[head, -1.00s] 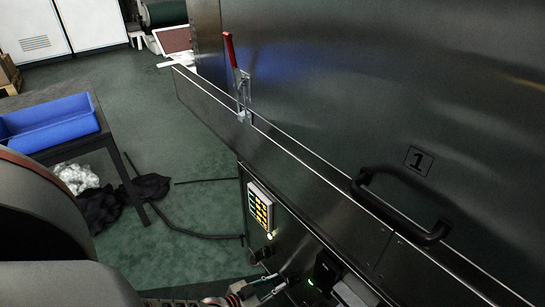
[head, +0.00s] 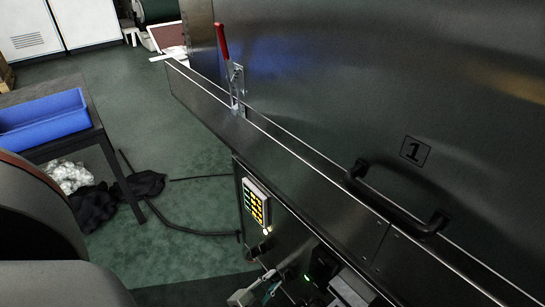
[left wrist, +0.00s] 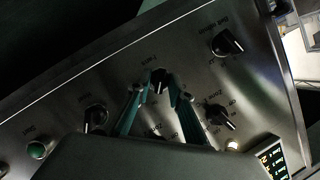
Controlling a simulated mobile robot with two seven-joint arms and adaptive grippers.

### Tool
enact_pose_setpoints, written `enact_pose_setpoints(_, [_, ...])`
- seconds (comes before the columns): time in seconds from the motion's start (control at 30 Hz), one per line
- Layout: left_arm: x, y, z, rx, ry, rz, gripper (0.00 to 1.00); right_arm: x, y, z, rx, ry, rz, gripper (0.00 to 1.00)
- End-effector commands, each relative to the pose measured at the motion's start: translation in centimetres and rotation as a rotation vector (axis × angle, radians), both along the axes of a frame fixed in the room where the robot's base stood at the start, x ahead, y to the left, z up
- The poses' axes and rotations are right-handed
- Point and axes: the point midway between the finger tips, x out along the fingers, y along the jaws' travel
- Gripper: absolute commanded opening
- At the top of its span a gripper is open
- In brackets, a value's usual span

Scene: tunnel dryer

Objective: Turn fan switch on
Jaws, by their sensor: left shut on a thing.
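In the left wrist view, a brushed-metal control panel (left wrist: 60,105) carries several black rotary knobs with small labels. My left gripper (left wrist: 158,92) is shut on one black knob (left wrist: 159,80) near the panel's upper middle, with one greenish fingertip on each side. Its label is too blurred to read surely, so I cannot tell if it is the fan switch. In the head view, my left gripper (head: 258,291) is at the bottom edge, against the front of the dryer. My right gripper is not in view.
Other knobs (left wrist: 227,43) and (left wrist: 218,117) sit close by, and a green button (left wrist: 37,149) is at the left. In the head view, a lit keypad (head: 256,203), a black door handle (head: 395,198) and a red-handled clamp (head: 223,50) are on the dryer. A table with a blue bin (head: 45,122) stands left.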

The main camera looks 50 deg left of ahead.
Motion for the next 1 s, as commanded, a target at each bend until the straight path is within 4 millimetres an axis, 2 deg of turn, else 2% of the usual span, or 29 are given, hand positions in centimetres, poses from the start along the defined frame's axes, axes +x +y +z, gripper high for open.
enact_pose_setpoints(0.5, [-0.1, 0.1, -0.2, 0.018, 0.003, 0.001, 0.00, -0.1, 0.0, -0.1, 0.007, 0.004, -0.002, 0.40])
enact_pose_setpoints(0.53, [-0.1, 0.1, -0.2, 0.018, 0.003, 0.001, 0.26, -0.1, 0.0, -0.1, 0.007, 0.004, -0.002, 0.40])
enact_pose_setpoints(0.83, [-0.2, 0.0, -0.1, 0.016, 0.000, 0.001, 0.26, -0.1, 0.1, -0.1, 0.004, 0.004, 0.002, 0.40])
enact_pose_setpoints(1.0, [-1.4, -0.3, 0.2, 0.015, 0.001, 0.001, 0.26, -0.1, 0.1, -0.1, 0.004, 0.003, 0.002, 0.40])
